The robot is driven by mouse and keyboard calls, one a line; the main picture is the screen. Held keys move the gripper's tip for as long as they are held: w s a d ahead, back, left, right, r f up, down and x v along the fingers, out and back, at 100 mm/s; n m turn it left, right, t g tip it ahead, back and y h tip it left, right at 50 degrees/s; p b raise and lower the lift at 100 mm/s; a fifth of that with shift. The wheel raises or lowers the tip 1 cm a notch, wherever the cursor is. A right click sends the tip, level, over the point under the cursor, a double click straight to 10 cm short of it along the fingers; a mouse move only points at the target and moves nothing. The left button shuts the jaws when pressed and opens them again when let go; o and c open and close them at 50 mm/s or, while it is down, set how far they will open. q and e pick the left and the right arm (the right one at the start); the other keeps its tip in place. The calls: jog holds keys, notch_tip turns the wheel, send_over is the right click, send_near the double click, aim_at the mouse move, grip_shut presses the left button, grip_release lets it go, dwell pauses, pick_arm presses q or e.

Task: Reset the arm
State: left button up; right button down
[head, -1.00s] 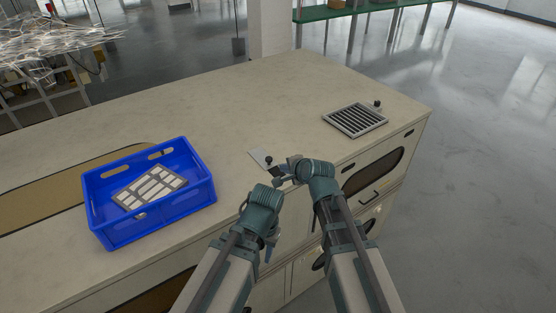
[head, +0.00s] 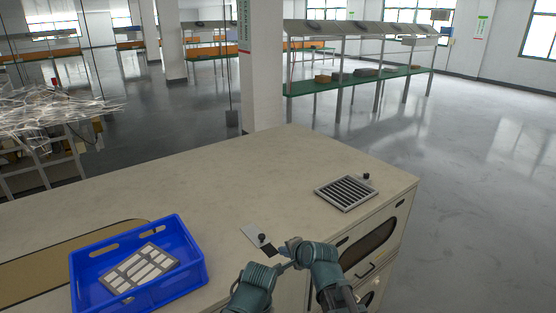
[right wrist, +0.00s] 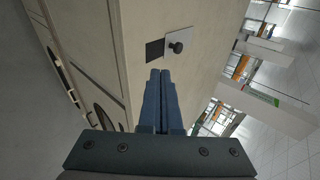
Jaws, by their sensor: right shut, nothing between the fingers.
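My right gripper (head: 285,251) is at the front edge of the counter in the head view, beside a small plate with a black knob (head: 261,238). In the right wrist view its two blue fingers (right wrist: 162,78) lie together, with nothing between them. The same knob (right wrist: 177,47) and its plate show just beyond the fingertips, apart from them as far as I can see. My left arm shows low in the head view, left of the right one; its gripper fingers cannot be made out.
A blue crate (head: 196,290) holding a light slotted panel (head: 140,268) stands on the counter (head: 200,190) at left. A dark-slatted grille (head: 346,193) with a black knob behind it lies at the right end. The counter's middle is clear. A pillar and shelves stand behind.

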jog(key=s+d+f+n+g+h, duration=0.2)
jog(key=s+d+f+n+g, duration=0.2)
jog(key=s+d+n, duration=0.3)
jog(key=s+d+f+n+g+h, duration=0.3)
jog(key=s+d+f+n+g, duration=0.15)
jog(key=s+d, duration=0.4)
pick_arm(q)
notch_tip(320, 180, down, 19)
jog(key=b, duration=1.8)
jog(key=shift+b, duration=0.4)
pick_arm(e)
jog(key=s+a+f+n, duration=0.2)
jog(key=a+f, duration=0.4)
jog(key=f, duration=0.3)
jog(key=s+a+f+n, duration=0.2)
jog(key=s+a+f, duration=0.2)
jog(key=f, duration=0.5)
jog(key=shift+s+a+g+h, duration=0.2)
jog(key=shift+a+g+h, duration=0.2)
jog(key=shift+a, duration=0.5)
pick_arm(q)
jog(key=shift+r, duration=0.1)
pick_arm(e)
jog(key=shift+f, duration=0.1)
